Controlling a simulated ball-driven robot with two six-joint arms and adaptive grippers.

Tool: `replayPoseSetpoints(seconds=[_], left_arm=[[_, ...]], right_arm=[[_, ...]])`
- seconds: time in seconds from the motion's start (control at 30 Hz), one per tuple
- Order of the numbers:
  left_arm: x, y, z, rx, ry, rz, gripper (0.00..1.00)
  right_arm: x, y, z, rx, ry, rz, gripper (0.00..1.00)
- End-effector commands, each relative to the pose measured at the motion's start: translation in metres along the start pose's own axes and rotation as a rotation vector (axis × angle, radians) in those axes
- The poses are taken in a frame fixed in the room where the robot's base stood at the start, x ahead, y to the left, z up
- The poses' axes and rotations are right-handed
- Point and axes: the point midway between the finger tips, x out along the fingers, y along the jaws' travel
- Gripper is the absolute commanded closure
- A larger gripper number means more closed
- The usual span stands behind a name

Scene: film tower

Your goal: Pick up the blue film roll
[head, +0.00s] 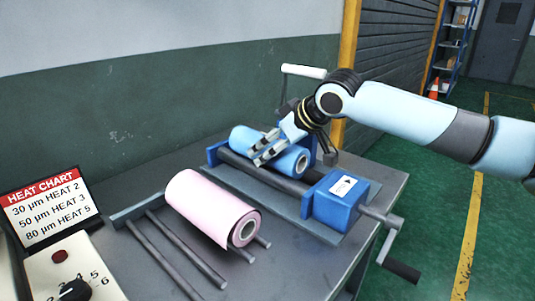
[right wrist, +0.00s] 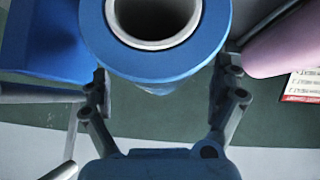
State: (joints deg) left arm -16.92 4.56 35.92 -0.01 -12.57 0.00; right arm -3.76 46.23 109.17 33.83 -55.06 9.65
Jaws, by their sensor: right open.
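The blue film roll (head: 291,163) lies on its side at the back of the blue-ended roller machine (head: 341,200) in the head view. Its round end with a pale hollow core fills the top of the right wrist view (right wrist: 155,65). My right gripper (head: 258,157) is open, with its fingers over the roll in the head view. In the right wrist view its fingers (right wrist: 163,82) stand apart on either side of the roll's lower edge. Whether they touch it I cannot tell. My left gripper is not in view.
A pink film roll (head: 205,203) lies on a rack of metal rods (head: 168,258) in front. A heat chart (head: 52,211) and dial (head: 75,290) stand at the left. A crank handle (head: 402,270) juts past the table's right edge. A white handle (head: 304,71) rises behind.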

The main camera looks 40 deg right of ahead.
Motion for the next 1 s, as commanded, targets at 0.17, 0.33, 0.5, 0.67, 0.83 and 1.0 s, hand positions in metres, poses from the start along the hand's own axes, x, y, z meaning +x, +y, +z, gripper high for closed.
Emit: replayPoseSetpoints(seconds=[0.17,0.33,0.5,0.67,0.83,1.0], left_arm=[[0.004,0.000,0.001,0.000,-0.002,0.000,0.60],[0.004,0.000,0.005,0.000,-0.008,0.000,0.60],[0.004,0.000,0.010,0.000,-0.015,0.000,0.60],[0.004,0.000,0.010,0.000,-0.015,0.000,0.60],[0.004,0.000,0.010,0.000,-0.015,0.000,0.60],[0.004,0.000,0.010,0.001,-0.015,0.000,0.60]], right_arm=[[0.020,-0.001,0.000,0.003,0.000,-0.001,0.04],[0.021,0.000,0.000,-0.001,-0.001,0.000,0.04],[0.021,0.000,0.000,-0.001,-0.001,0.001,0.18],[0.021,0.000,0.000,-0.001,0.000,0.001,0.38],[0.021,0.000,0.000,-0.001,-0.001,0.001,0.61],[0.021,0.000,0.001,-0.001,-0.001,0.001,0.83]])
